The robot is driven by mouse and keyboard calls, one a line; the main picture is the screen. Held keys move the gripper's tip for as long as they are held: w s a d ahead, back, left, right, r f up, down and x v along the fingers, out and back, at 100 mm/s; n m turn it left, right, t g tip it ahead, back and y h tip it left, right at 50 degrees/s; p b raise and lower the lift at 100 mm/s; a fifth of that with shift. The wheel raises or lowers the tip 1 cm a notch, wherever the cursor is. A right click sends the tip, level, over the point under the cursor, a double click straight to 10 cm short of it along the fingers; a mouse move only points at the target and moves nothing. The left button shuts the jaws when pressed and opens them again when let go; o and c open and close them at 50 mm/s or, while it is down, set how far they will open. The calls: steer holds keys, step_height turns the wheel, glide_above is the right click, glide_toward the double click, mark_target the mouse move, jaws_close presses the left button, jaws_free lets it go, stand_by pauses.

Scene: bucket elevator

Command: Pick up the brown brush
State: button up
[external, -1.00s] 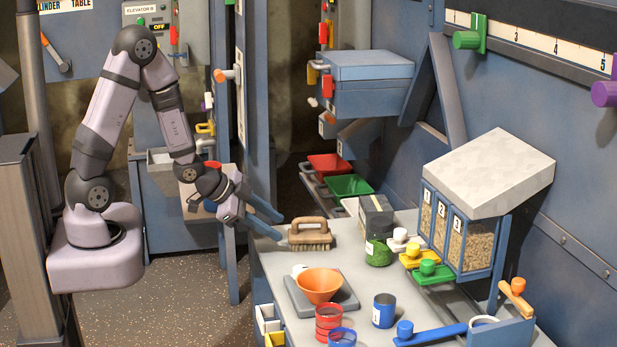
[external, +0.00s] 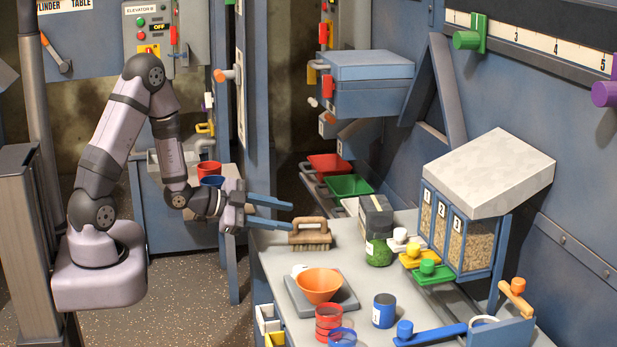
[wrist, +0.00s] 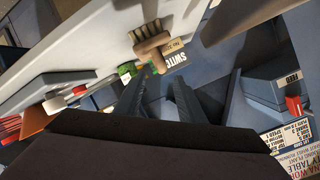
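The brown brush (external: 310,233) stands on the grey table (external: 275,270) near its far left corner, wooden handle up and bristles down. My gripper (external: 288,215) is open and empty, with its two blue fingers to the left of the brush and pointing right toward it. The fingers look a little above the table, apart from the brush. In the wrist view the brush (wrist: 151,42) shows beyond the fingertips of my gripper (wrist: 160,78), with nothing between the fingers.
A dark box (external: 376,213) and a jar of green bits (external: 379,245) stand right of the brush. An orange bowl (external: 320,284) sits on a grey scale in front. A blue post (external: 258,120) rises behind my gripper. Red and green trays (external: 348,186) lie beyond the table.

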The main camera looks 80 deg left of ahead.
mark_target(302, 219)
steer(key=w+b, duration=0.1)
steer(key=b, duration=0.1)
steer(key=shift+f+b, duration=0.3)
steer(key=shift+f, duration=0.05)
steer(key=shift+w+b, duration=0.15)
steer(key=shift+b, duration=0.2)
steer(key=shift+r, duration=0.15)
steer(key=shift+p+x, duration=0.4)
steer(key=shift+x, duration=2.2)
steer(key=shift+a, duration=0.15)
steer(key=shift+r, duration=0.1)
jaws_close()
